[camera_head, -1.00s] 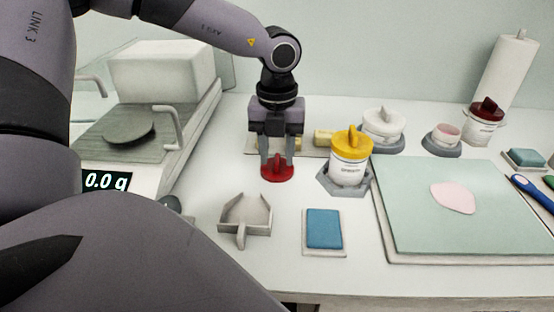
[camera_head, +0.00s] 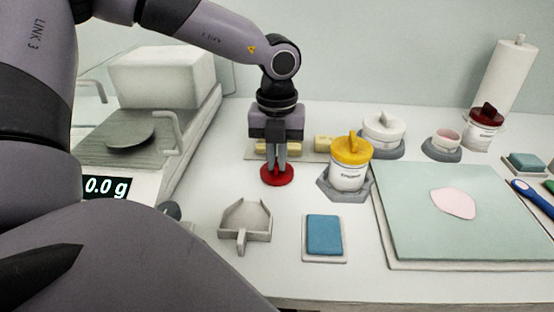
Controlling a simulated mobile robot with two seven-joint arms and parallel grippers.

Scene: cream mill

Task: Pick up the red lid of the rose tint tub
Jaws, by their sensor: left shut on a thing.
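The red lid (camera_head: 277,179) is a flat round disc on the white table, left of the yellow-lidded tub. My left gripper (camera_head: 277,166) points straight down over it, shut on the lid's upright grip, which the fingers hide. The lid looks level and still at the table surface; I cannot tell any gap under it. A small open tub with pink content (camera_head: 447,138) stands in a grey holder at the back right; its label is too small to read. My right gripper is not in view.
A yellow-lidded tub (camera_head: 349,173) stands close to the right of my gripper. Nearby are a grey scoop (camera_head: 245,222), a blue pad (camera_head: 324,234), a white-lidded tub (camera_head: 382,130) and a dark-red-lidded tub (camera_head: 484,132). A scale (camera_head: 150,175) is left, a green mat (camera_head: 420,235) right.

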